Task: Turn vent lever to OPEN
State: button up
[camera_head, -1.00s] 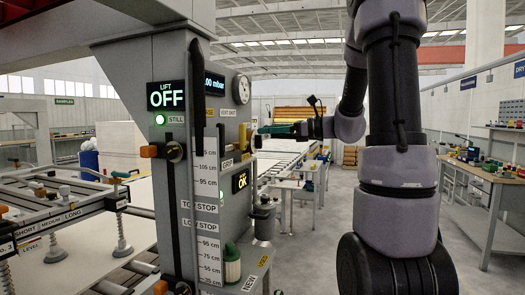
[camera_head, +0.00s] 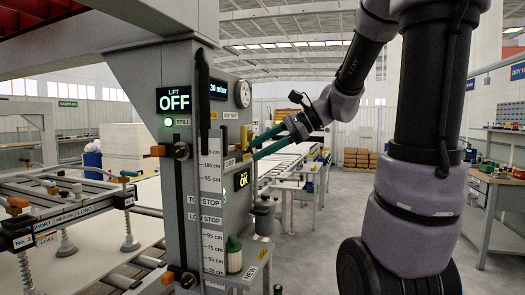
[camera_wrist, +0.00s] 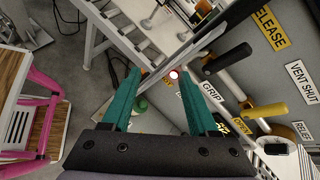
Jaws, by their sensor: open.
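The vent lever appears to be the yellow-handled one (camera_wrist: 264,111), between the VENT SHUT label (camera_wrist: 301,81) and the OPEN label (camera_wrist: 241,125) in the wrist view. In the head view its yellow handle (camera_head: 244,137) sticks out from the panel's right part. My gripper (camera_head: 253,151) has green fingers spread apart, empty, at the panel's right side. In the wrist view my gripper (camera_wrist: 158,73) is open, with the yellow handle outside it to the right. Contact with the panel cannot be judged in the head view.
A black-handled lever (camera_wrist: 228,58) by the GRIP label sits closer to my fingers than the yellow one. The display reads LIFT OFF (camera_head: 174,101).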

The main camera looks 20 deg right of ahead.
jog(key=shift+s+a+f+n+h, duration=0.1)
jog(key=shift+s+n+h, duration=0.05)
jog(key=shift+s, duration=0.3)
jog(key=shift+s+a+f+n+h, duration=0.1)
jog(key=shift+s+n+h, duration=0.05)
jog(key=shift+s, duration=0.25)
